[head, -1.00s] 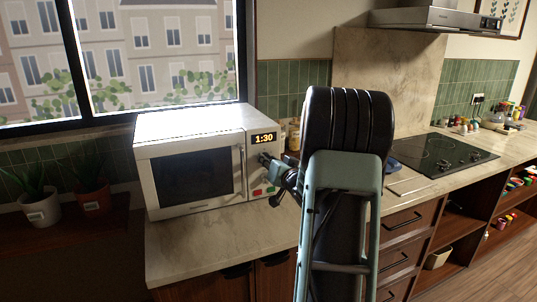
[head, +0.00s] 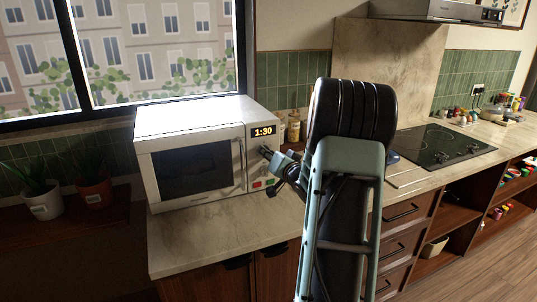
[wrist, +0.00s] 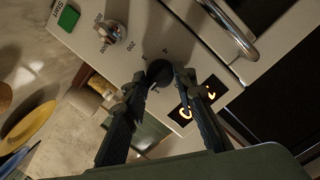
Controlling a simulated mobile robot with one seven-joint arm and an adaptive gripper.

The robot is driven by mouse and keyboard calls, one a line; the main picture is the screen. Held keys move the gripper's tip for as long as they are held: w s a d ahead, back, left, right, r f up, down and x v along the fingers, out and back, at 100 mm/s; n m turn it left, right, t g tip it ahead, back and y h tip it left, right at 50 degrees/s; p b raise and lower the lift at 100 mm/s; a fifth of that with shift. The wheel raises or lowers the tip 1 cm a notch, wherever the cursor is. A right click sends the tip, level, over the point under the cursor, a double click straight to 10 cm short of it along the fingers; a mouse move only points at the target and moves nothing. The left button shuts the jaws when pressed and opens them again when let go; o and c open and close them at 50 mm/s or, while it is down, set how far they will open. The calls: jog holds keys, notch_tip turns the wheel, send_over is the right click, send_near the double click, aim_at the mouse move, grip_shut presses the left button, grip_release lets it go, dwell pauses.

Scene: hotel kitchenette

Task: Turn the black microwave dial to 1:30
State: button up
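The white microwave (head: 242,188) stands on the counter, door shut. Its display (head: 264,131) reads 1:30. The black dial (wrist: 158,73) shows in the wrist view on the control panel, with printed marks around it. My gripper (wrist: 160,76) has its two fingers spread, one tip on each side of the dial. The tips are close to the dial, but I cannot tell whether they touch it. In the head view, my gripper (head: 266,152) is just in front of the panel below the display and hides the dial.
A green button (wrist: 68,17) lies on the panel, with a red one (head: 257,184) beside it in the head view. The door handle (wrist: 226,30) is close to the fingers. Bottles (head: 293,130) stand behind the microwave's right side. Counter in front is clear.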

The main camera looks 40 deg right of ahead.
jog(key=o, duration=0.4)
jog(key=v, duration=1.2)
jog(key=shift+a+f, duration=0.1)
